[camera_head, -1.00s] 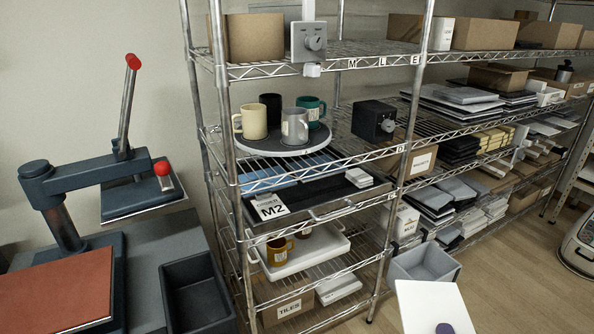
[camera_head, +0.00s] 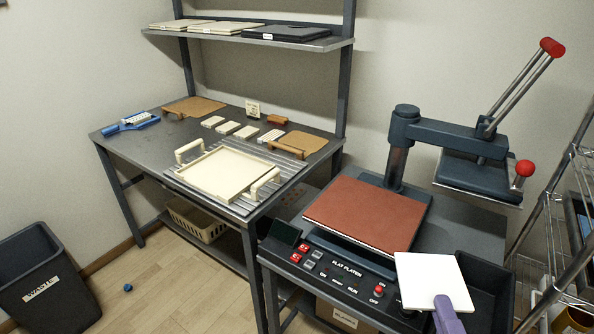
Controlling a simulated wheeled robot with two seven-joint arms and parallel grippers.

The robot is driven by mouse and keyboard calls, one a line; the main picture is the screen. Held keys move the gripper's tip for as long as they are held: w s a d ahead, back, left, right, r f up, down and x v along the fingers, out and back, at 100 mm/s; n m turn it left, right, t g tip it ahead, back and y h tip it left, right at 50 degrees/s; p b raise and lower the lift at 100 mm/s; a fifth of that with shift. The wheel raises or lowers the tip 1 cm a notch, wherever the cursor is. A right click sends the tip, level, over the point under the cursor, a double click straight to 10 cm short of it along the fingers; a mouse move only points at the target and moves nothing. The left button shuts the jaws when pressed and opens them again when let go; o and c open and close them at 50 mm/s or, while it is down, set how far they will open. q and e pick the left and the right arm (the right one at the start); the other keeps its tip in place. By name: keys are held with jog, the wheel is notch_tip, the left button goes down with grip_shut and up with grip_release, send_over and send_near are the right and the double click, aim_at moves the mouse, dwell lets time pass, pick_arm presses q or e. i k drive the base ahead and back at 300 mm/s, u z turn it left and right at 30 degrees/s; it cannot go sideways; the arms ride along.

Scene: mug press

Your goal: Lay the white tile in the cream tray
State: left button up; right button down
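The white tile (camera_head: 428,278) is at the lower right, held in the air in front of the press table. My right gripper (camera_head: 444,304) is shut on its near edge; one purple finger shows on top and the other finger is hidden. The cream tray (camera_head: 203,191) lies on a grey ribbed mat on the bench at left centre. It looks empty, with a raised rim and a cream handle at each side. The tile is well to the right of the tray and apart from it. My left gripper is not in view.
Small cream tiles (camera_head: 229,127) and brown boards (camera_head: 193,107) lie behind the tray. A waste bin (camera_head: 45,285) stands on the floor.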

aim_at(217, 177)
jog(key=u, duration=2.15)
jog(key=i, duration=3.3)
jog(key=z, duration=2.75)
